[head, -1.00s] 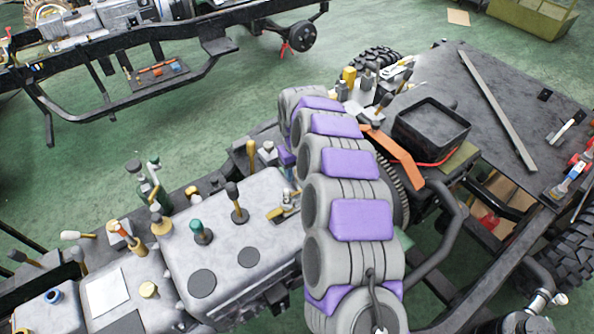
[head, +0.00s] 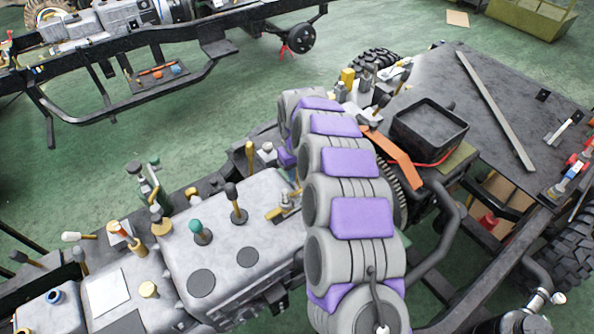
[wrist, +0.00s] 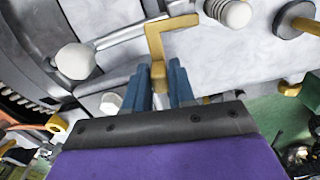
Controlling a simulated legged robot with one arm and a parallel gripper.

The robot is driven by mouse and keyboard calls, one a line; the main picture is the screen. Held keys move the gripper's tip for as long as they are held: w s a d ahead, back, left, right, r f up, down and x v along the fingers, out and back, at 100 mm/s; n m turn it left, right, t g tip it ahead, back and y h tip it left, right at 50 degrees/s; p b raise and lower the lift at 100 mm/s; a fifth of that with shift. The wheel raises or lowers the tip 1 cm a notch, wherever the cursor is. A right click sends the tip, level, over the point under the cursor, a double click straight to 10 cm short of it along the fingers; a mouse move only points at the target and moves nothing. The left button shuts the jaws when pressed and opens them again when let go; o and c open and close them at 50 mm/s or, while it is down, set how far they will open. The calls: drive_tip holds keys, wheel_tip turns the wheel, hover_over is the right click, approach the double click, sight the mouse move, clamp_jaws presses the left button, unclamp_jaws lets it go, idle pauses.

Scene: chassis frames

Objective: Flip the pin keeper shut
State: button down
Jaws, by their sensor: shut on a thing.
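In the wrist view, my gripper (wrist: 160,78) has its two blue fingers closed around the lower end of a yellow bent bracket (wrist: 157,48), which looks like the pin keeper. The bracket rises from between the fingertips and bends right at its top, in front of a grey metal casing. A pale round knob on a grey rod (wrist: 75,61) lies left of it. In the head view, small yellow and metal fittings (head: 278,212) show at the casing's right edge. My arm hides the fingertips there, so I cannot see the grip from that side.
The grey engine casing (head: 222,256) carries upright levers with green (head: 196,226) and dark (head: 232,190) knobs close by. An orange bar (head: 392,157) and a black square tray (head: 430,130) lie right of my arm. Green floor is open behind the chassis.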

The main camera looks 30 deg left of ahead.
drive_tip(key=shift+r, duration=0.1)
drive_tip(key=shift+s+a+n+p, duration=0.25)
drive_tip(key=shift+n+p, duration=0.5)
drive_tip(key=shift+n, duration=0.05)
drive_tip(key=c, duration=1.4)
unclamp_jaws()
drive_tip(key=o, duration=0.4)
drive_tip(key=shift+a+f, duration=0.25)
drive_tip(key=shift+a, duration=0.1)
drive_tip(key=shift+c, duration=0.2)
drive_tip(key=shift+d, duration=0.15)
